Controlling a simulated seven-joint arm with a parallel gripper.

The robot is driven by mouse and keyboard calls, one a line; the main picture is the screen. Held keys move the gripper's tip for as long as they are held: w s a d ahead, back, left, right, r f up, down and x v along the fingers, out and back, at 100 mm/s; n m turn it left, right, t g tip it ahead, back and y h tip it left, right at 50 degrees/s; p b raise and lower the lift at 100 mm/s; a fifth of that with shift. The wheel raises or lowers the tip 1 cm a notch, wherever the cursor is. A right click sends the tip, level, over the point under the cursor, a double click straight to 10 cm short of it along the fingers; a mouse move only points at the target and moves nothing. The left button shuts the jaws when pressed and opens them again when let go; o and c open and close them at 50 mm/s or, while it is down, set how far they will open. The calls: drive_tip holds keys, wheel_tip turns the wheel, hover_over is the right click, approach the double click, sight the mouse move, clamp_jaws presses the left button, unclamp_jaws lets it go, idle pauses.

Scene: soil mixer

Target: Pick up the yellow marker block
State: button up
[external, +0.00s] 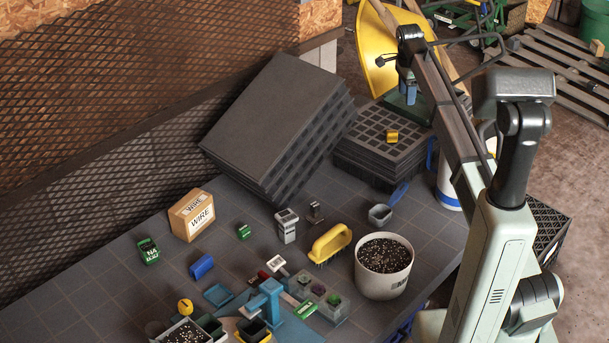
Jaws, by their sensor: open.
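The yellow marker block (392,136) is a small yellow block lying on top of the stack of black cell trays (371,141) at the back right of the table. My gripper (405,92) hangs above and behind it in the picture, with blue fingers pointing down. It is open, and I see nothing between its fingers. A gap shows between the fingers and the block.
A tall tilted stack of dark trays (275,115) stands left of the block. In front are a bucket of soil (384,268), a yellow brush (330,243), a WIRE box (192,215) and several small items. A green object (408,108) lies behind the block.

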drive_tip(key=s+a+m+g, duration=0.1)
drive_tip(key=s+a+m, duration=0.1)
drive_tip(key=s+a, duration=0.2)
hover_over(396, 130)
drive_tip(key=shift+y, duration=0.4)
drive_tip(key=f, duration=0.7)
drive_tip(key=shift+s+a+f, duration=0.25)
drive_tip(key=shift+f, duration=0.05)
drive_tip(key=shift+w+d+f, duration=0.1)
drive_tip(key=shift+d+f, duration=0.05)
drive_tip(key=shift+f, duration=1.2)
drive_tip(key=shift+w+d+f, duration=0.1)
drive_tip(key=shift+f, duration=1.25)
drive_tip(key=shift+c, duration=0.4)
clamp_jaws()
